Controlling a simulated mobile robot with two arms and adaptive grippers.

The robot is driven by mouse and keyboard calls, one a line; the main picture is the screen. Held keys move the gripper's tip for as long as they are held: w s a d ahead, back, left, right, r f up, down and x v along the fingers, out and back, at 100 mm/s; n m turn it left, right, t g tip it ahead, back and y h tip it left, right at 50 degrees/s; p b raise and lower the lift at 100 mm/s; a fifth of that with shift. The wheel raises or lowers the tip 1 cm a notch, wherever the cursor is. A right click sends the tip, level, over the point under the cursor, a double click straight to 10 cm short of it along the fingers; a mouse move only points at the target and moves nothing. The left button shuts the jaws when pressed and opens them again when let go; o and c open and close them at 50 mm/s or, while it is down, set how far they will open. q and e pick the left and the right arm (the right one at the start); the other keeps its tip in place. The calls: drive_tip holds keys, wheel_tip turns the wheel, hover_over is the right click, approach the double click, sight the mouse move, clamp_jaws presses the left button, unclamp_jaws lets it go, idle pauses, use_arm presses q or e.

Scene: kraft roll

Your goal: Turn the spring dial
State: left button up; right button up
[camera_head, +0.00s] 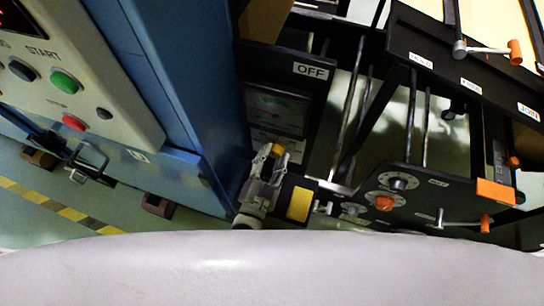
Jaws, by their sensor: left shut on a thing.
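My left gripper (268,160) is at the left edge of the black machine panel (288,88), just below a gauge (275,112). Its fingers are closed on a small part there. The fingers hide most of that part; I take it to be the spring dial, but its face and marks do not show. Other round dials sit on a black plate to the right: a grey one (398,181) and one with an orange centre (384,203). Their labels are too small to read. My right gripper is not in view.
A blue machine frame (200,75) stands close on the left, with a control box carrying a green START button (64,82) and a red button (74,122). Metal rods (348,110) and orange-tipped levers (486,222) stick out on the right. My pale body fills the bottom.

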use_arm(q)
drive_tip(key=shift+c, duration=0.3)
drive_tip(key=shift+n, duration=0.4)
drive_tip(key=shift+n+p, duration=0.4)
drive_tip(key=shift+n, duration=0.7)
drive_tip(key=n, duration=0.4)
drive_tip(key=shift+d+p, duration=0.1)
drive_tip(key=shift+p, duration=0.2)
drive_tip(key=n, duration=0.4)
drive_tip(key=shift+n, duration=2)
drive_tip(key=o, duration=1)
